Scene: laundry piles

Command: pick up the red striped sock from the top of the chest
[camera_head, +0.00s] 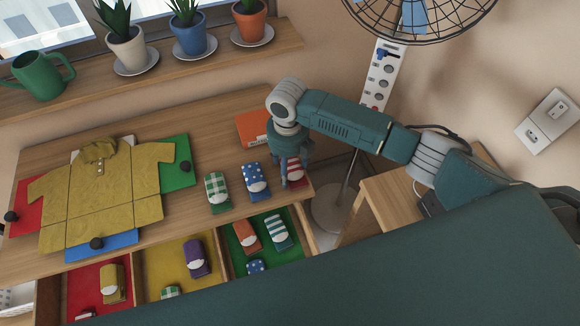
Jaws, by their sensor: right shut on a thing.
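The red striped sock (297,182) is on the right end of the wooden chest top (215,150), partly hidden under my right gripper. My right gripper (293,172) points down from above and is shut on this sock, with its fingers on the sock's sides. I cannot tell whether the sock touches the wood. To its left lie a blue sock with white stars (256,177) and a green checked sock (216,188). My left gripper is not in view.
An orange box (252,127) stands just behind my right gripper. A yellow shirt (100,195) lies on a coloured folding board (178,172) at left. Below, an open drawer has red, yellow and green compartments (151,262) with socks. A fan pole (350,180) and wooden stool (395,205) stand right.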

